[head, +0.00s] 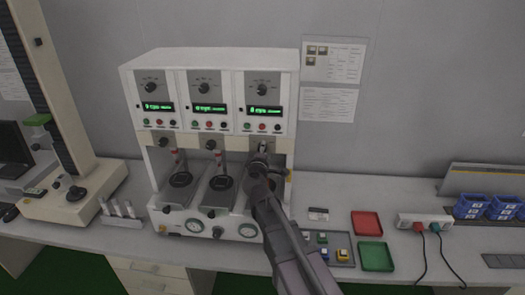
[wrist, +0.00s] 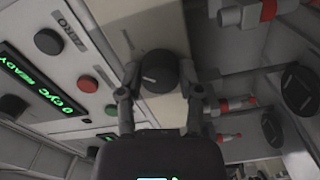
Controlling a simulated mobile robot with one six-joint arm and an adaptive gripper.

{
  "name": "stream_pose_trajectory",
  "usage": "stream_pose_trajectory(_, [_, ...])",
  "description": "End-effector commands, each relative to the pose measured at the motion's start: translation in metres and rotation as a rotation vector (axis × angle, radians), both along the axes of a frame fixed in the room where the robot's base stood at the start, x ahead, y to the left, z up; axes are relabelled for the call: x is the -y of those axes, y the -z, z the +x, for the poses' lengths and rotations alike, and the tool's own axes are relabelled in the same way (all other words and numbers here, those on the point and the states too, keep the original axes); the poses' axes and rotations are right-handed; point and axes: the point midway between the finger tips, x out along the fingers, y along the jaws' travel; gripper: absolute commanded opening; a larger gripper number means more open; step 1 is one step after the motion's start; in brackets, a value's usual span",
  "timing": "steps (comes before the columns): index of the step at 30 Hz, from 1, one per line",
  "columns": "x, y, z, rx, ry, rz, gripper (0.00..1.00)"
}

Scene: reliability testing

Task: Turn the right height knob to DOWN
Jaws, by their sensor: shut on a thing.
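The right height knob (wrist: 158,74) is a round black knob with a short white mark, on a beige strip of the test machine. In the wrist view my gripper (wrist: 160,80) has one finger on each side of it and is shut on it. The white mark lies nearly level, tilted slightly, in that rotated view. In the head view my gripper (head: 261,160) is at the right-hand station of the white three-station machine (head: 208,60), and it hides the knob there. I see no readable DOWN label.
Left (head: 163,142) and middle (head: 211,145) black knobs sit on the same strip. Buttons and a green display (wrist: 38,85) are close to my gripper in the wrist view. A red tray (head: 367,223) and a green tray (head: 376,257) lie on the bench to the right.

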Motion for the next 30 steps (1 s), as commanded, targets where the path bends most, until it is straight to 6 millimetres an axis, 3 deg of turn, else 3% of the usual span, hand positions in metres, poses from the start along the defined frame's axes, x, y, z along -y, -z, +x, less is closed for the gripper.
stream_pose_trajectory(12, [-0.0009,-0.0008,0.0019,0.009,-0.002,0.258,0.00])
stream_pose_trajectory(29, [-0.0008,-0.0009,0.0022,0.012,-0.002,0.302,0.00])
stream_pose_trajectory(30, [-0.0008,-0.0009,0.0022,0.012,-0.002,0.302,0.53])
